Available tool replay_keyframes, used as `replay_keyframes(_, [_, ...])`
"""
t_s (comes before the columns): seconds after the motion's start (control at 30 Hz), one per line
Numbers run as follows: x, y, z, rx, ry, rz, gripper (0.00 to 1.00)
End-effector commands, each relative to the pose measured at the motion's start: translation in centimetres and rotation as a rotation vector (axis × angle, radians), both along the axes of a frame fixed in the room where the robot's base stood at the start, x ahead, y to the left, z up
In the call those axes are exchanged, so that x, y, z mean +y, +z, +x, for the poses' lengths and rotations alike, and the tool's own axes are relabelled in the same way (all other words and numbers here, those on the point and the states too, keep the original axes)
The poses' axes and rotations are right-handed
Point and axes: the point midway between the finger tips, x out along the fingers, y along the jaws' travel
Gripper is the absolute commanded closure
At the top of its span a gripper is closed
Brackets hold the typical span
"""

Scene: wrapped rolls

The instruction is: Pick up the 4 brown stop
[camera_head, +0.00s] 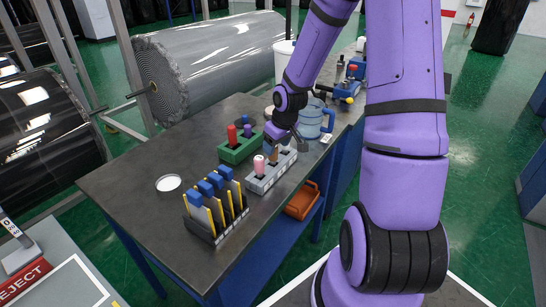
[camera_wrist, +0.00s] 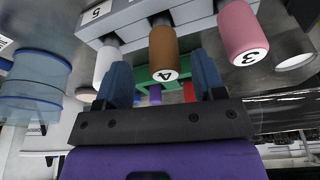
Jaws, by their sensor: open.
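The brown stop (camera_wrist: 164,52) marked 4 stands in a grey holder (camera_wrist: 190,16). In the head view the brown stop (camera_head: 273,156) is partly hidden by my gripper (camera_head: 276,148), and the grey holder (camera_head: 262,184) is near the table's right edge. In the wrist view my gripper (camera_wrist: 162,72) is open, with one finger on each side of the brown stop's numbered end. Gaps show on both sides, and I cannot tell whether either finger touches it. A pink stop (camera_wrist: 240,32) marked 3 and a white stop (camera_wrist: 105,64) flank it in the same holder.
A green holder (camera_head: 236,154) with red and purple stops stands just behind. A blue jug (camera_head: 312,122) is close on the right. A black rack (camera_head: 208,229) with blue-topped yellow sticks stands in front. A white dish (camera_head: 168,183) lies left, with bare table around it.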

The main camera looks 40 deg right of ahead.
Motion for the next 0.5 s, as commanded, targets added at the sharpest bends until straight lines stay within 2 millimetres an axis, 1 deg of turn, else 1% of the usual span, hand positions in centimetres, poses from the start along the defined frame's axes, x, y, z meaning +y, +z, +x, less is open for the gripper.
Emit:
replay_keyframes(0.2, [0.8, -2.3, 1.1, 0.002, 0.005, 0.000, 0.37])
replay_keyframes(0.3, [0.7, -3.3, 1.4, 0.001, 0.003, 0.000, 0.37])
replay_keyframes(0.4, [0.7, -3.9, 1.5, 0.000, 0.001, 0.000, 0.37])
replay_keyframes(0.5, [0.6, -4.0, 1.6, -0.001, 0.001, -0.001, 0.37])
